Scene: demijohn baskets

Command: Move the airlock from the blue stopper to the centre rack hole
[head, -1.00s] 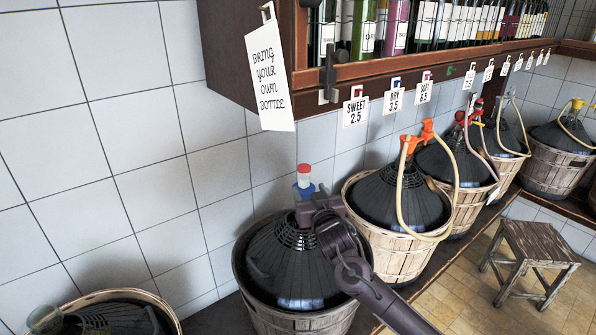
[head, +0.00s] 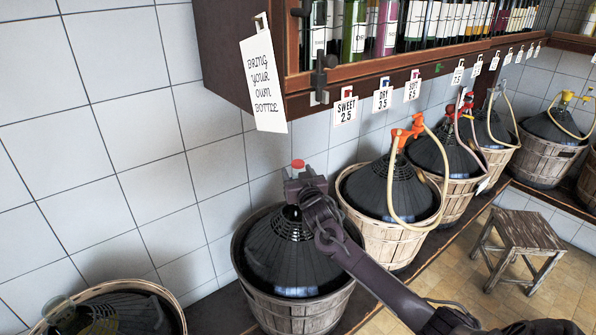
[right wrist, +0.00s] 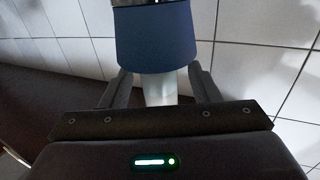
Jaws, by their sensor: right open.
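The airlock shows in the head view as a red cap (head: 297,163) just above my right gripper (head: 300,186). The gripper hides the rest of it. In the right wrist view the blue stopper (right wrist: 154,38) fills the top middle, and a pale translucent stem (right wrist: 160,88) stands against it. My right gripper (right wrist: 160,92) is open, one finger on each side of that stem, with gaps visible. The stopper is hidden in the head view, above the dark demijohn (head: 292,258) in its basket. I cannot make out the rack or its centre hole. My left gripper is not in view.
A wooden bottle shelf (head: 235,60) with a hanging sign (head: 264,85) overhangs the wall above. Several basketed demijohns with hoses stand to the right, the nearest with an orange tap (head: 402,138). Another basket (head: 150,288) is at lower left. A stool (head: 522,240) stands on the floor.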

